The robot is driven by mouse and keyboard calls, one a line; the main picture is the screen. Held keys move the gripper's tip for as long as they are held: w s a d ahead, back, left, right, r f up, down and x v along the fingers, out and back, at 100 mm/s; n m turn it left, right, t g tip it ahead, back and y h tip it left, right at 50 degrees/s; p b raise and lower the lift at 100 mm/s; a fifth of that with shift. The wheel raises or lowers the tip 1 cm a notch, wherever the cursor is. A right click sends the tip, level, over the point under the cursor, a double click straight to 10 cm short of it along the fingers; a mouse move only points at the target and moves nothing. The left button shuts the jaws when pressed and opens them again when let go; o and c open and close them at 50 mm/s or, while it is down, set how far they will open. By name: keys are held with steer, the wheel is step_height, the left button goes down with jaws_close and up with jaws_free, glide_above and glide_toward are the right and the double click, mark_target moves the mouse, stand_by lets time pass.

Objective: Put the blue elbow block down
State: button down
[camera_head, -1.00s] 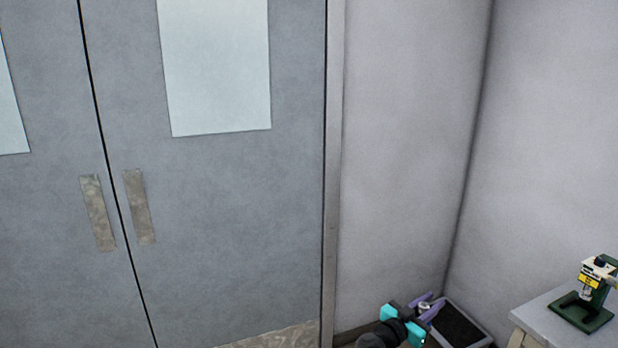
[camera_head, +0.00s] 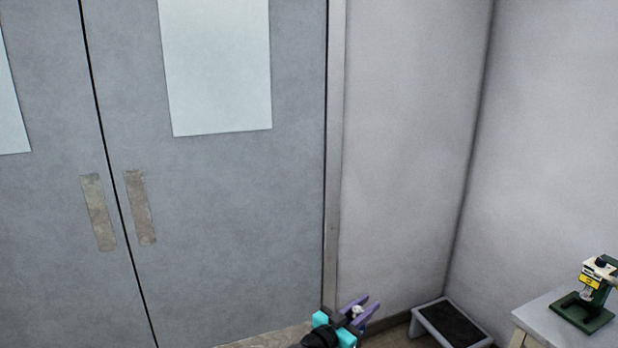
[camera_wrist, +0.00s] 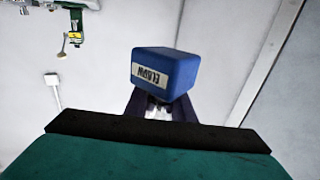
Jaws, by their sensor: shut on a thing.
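The blue elbow block (camera_wrist: 165,72) is a rounded blue block with a white label, seen in the wrist view. My gripper (camera_wrist: 158,104) is shut on it, with dark purple fingers at its sides. The block looks tilted in the grip, and its lower part is hidden between the fingers. In the head view, my gripper (camera_head: 362,308) shows at the bottom edge, in front of the door and wall base. Only a small bit of blue shows there by the fingers.
A grey step stool (camera_head: 424,322) with a black top stands in the corner, right of my gripper. A light table (camera_head: 545,310) at the lower right holds a green and white device (camera_head: 592,290). Grey double doors (camera_head: 230,220) fill the left. Some floor is bare beside the stool.

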steer(key=shift+s+d+m+g+h, duration=0.5)
steer(key=shift+s+d+g, duration=0.1)
steer(key=shift+s+d, duration=0.1)
stand_by(0.6)
